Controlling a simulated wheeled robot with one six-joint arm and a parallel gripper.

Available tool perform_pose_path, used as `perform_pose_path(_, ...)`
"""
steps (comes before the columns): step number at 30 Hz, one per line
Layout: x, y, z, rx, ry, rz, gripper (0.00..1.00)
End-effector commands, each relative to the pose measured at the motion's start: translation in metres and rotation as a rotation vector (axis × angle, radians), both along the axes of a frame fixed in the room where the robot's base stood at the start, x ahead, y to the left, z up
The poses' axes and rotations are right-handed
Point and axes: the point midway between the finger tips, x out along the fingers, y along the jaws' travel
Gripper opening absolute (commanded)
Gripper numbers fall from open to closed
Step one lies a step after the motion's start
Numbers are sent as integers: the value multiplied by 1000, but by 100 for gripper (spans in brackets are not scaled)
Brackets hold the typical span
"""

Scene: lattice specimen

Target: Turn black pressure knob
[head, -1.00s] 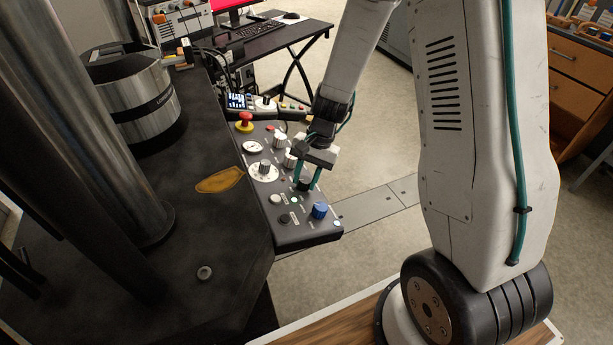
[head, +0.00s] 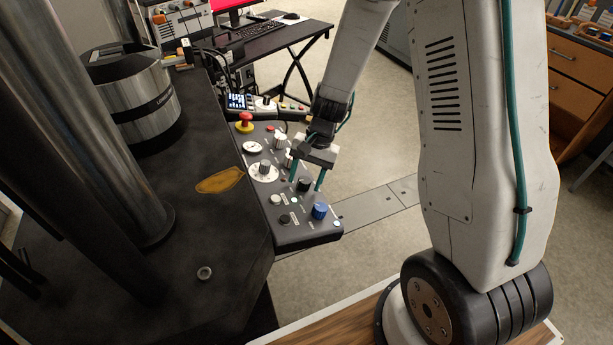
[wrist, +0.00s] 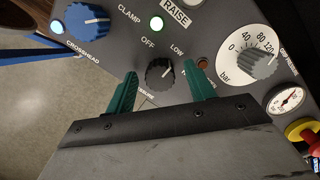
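The black pressure knob (head: 304,185) sits on the sloping dark control panel (head: 297,232). In the wrist view the black knob (wrist: 158,75) has a white pointer line, with OFF and LOW printed near it and another label partly hidden by my gripper. My gripper (head: 305,181) points down at the knob. In the wrist view its two green fingers (wrist: 162,72) stand spread on either side of the knob, with a visible gap to each side. The gripper is open and holds nothing.
A blue knob (head: 319,211) is close by on the panel. A grey knob on a white dial (head: 264,170), a red emergency button (head: 245,122) and a small gauge (wrist: 286,101) are also on it. Metal columns stand left of the panel; open floor lies to its right.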

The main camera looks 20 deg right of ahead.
Motion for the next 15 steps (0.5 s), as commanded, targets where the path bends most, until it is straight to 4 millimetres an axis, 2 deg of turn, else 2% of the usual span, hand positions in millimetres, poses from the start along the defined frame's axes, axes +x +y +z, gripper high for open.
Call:
perform_pose_path(5, 1, -2, 7, 1, -1, -2, 54)
perform_pose_path(15, 7, -21, 58, 0, -3, -1, 54)
